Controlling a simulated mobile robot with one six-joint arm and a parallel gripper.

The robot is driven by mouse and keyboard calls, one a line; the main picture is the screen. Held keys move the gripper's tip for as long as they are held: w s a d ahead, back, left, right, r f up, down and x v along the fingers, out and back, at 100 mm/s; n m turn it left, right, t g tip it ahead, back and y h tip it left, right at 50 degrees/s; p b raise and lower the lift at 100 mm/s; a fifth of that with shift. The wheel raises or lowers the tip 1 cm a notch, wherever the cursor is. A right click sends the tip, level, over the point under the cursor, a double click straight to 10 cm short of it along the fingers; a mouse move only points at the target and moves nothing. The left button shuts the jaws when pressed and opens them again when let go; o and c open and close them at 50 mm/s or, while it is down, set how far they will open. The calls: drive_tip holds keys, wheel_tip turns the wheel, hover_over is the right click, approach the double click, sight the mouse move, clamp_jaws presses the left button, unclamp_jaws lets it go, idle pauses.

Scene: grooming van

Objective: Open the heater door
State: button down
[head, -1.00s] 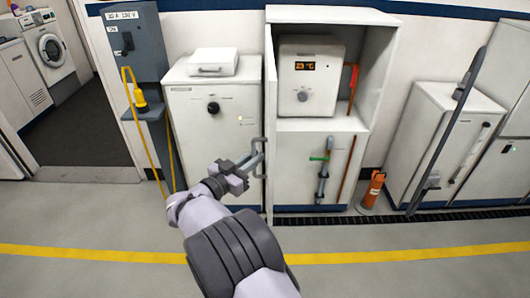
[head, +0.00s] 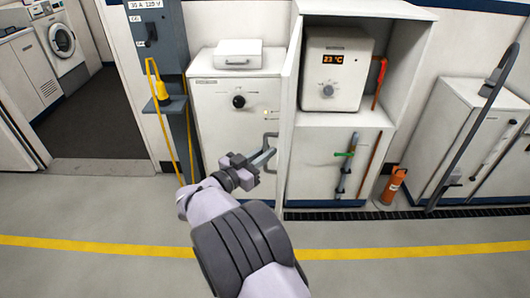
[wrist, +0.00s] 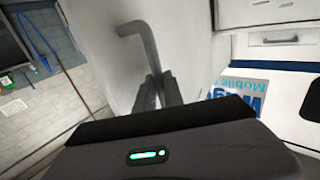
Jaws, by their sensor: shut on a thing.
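The tall white cabinet (head: 364,10) holds the heater unit (head: 335,85), a white box with a dial and a lit display reading 23 °C. The cabinet's door (head: 288,125) stands open at its left side, seen nearly edge-on in the head view. A grey bar handle (head: 271,135) sticks out on the door's left face. My gripper (head: 265,157) is shut on this handle, near its lower part. In the wrist view the bent handle (wrist: 139,30) runs down between my fingers (wrist: 160,92), with the white door panel (wrist: 100,55) behind it.
A white unit (head: 220,100) with a black knob stands left of the door. An orange cylinder (head: 392,186) stands on the floor right of the cabinet, near more white units (head: 455,130). The grey floor in front (head: 420,235) is clear.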

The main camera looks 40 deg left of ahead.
drive_tip(key=c, duration=1.5)
unclamp_jaws()
drive_tip(key=shift+w+r, duration=0.1)
drive_tip(key=shift+w, duration=0.1)
drive_tip(key=shift+o, duration=0.2)
drive_tip(key=shift+s, duration=0.15)
drive_tip(key=s+a+p, duration=0.2)
drive_tip(key=s+p, duration=0.2)
drive_tip(key=s, duration=1.3)
drive_tip(key=shift+p, duration=0.3)
